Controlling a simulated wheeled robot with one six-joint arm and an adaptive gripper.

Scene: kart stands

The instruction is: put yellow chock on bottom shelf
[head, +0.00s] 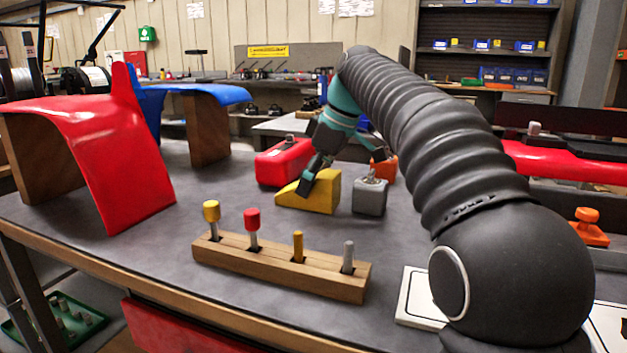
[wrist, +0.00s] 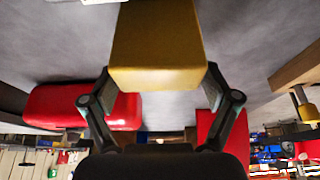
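The yellow chock (head: 322,193) is a wedge-like block resting on the grey bench top, its slope falling to the left. My gripper (head: 316,178) is down over it from above, with one dark finger in front of its near side. In the wrist view the yellow chock (wrist: 158,50) lies between the two fingers of my gripper (wrist: 158,72), one close on each side. Whether the fingers press on it or leave a thin gap cannot be made out.
A red box (head: 283,162) stands behind the chock and a grey block (head: 370,196) just right of it. A wooden rack (head: 280,268) with several pegs is in front. A red fender (head: 105,140) stands left. An orange object (head: 385,168) sits behind the grey block.

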